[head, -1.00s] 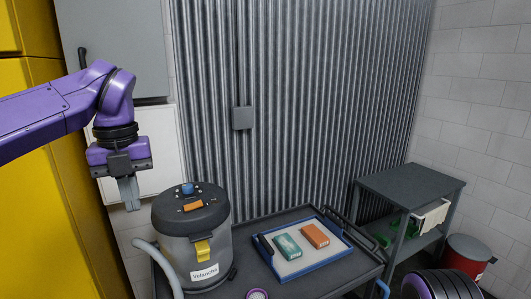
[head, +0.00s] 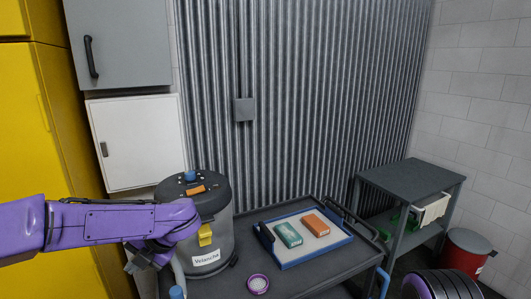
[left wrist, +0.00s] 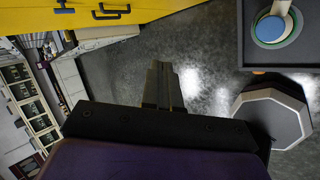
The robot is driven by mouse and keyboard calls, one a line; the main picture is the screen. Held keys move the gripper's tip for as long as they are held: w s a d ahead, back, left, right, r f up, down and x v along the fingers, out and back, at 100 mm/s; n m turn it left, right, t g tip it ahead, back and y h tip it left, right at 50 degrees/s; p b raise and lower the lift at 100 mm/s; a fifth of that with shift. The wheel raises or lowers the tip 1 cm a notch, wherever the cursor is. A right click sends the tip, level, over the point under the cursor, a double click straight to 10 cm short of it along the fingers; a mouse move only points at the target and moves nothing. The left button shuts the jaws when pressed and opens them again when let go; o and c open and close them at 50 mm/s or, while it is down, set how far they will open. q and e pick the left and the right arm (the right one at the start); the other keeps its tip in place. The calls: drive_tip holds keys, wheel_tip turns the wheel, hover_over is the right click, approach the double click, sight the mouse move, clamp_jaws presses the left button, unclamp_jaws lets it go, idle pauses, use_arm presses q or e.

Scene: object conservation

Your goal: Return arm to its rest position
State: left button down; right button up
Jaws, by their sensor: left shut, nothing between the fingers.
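My purple left arm (head: 120,222) reaches in from the left across the lower left of the head view, in front of the vacuum cleaner. Its wrist is bent downward, and the dark gripper body (head: 150,254) is partly hidden by the arm, so the fingertips do not show clearly there. In the left wrist view the two dark fingers of my left gripper (left wrist: 162,68) lie together, shut and empty, over bare grey floor. My right gripper is not in view.
A grey vacuum cleaner (head: 220,240) stands close behind my left wrist on a dark cart (head: 330,276). A blue-rimmed tray (head: 301,259) holds a teal box (head: 288,235) and an orange box (head: 316,225). A yellow cabinet (head: 70,130) stands at left; a red bin (head: 463,260) at right.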

use_arm(q)
drive_tip(key=s+a+f+m+t+b, duration=0.1)
drive_tip(key=s+f+m+t+b, duration=0.25)
drive_tip(key=f+m, duration=0.85)
drive_tip(key=s+f+m+t+b, duration=0.25)
drive_tip(key=s+f+m, duration=0.3)
drive_tip(key=f, duration=1.35)
drive_tip(key=s+f+m+g+h+b, duration=0.1)
drive_tip(key=s+f+m, duration=0.2)
drive_tip(key=s, duration=0.4)
drive_tip(key=s+d+f+m+g+h+b, duration=0.1)
drive_tip(key=s+f+m, duration=0.3)
drive_tip(key=s, duration=0.4)
drive_tip(key=s+f+m+g+h+b, duration=0.1)
drive_tip(key=s+f+m+h, duration=0.2)
drive_tip(key=s+f, duration=0.3)
drive_tip(key=shift+s+d+m, duration=0.25)
drive_tip(key=shift+s+m, duration=0.3)
drive_tip(key=shift+s, duration=0.55)
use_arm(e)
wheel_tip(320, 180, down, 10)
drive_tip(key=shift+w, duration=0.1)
